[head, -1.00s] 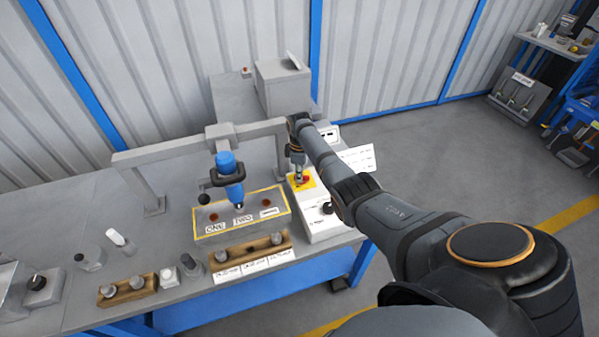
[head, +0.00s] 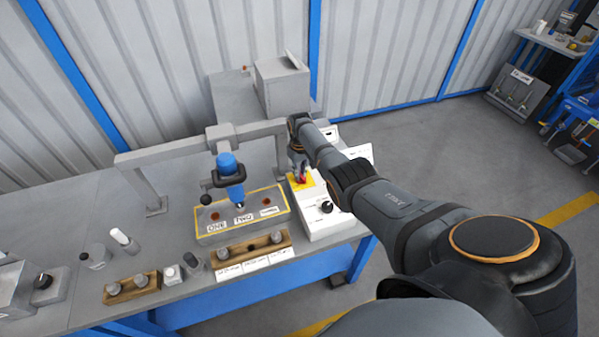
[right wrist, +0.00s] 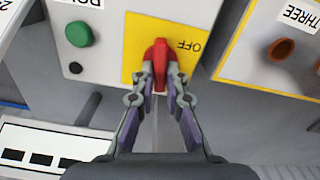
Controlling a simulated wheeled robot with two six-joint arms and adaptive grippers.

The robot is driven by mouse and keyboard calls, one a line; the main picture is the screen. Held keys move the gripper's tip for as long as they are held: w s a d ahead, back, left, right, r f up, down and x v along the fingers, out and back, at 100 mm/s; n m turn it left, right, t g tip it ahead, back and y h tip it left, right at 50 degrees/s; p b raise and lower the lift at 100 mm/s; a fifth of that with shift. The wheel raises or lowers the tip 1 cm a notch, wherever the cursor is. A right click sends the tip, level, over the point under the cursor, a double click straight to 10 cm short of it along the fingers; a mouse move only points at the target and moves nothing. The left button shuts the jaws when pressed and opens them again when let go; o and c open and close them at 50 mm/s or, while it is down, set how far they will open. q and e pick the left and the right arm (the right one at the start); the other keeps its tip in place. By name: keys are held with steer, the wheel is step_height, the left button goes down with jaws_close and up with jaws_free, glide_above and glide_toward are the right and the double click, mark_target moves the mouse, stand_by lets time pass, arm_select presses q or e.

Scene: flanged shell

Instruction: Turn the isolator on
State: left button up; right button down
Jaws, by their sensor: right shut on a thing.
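The isolator is a red rotary handle (right wrist: 159,62) on a yellow plate (right wrist: 196,63) marked OFF in the right wrist view. The handle stands roughly in line with my fingers. In the head view the yellow plate (head: 293,184) sits on top of a white control box (head: 325,222) at the right end of the bench. My right gripper (right wrist: 159,80) is shut on the red handle, one finger on each side. In the head view my right gripper (head: 300,177) comes down over the plate and partly hides the handle. My left gripper is not in view.
A green button (right wrist: 79,34) and a black knob (head: 325,206) are on the control box. A blue tool (head: 229,175) hangs from a grey frame over a yellow-edged tray (head: 209,236). Wooden blocks with pegs (head: 255,246) stand in front.

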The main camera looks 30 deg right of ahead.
steer(key=shift+m, duration=1.1)
steer(key=c, duration=1.4)
jaws_free()
steer(key=shift+d, duration=0.1)
step_height(320, 180, up, 12)
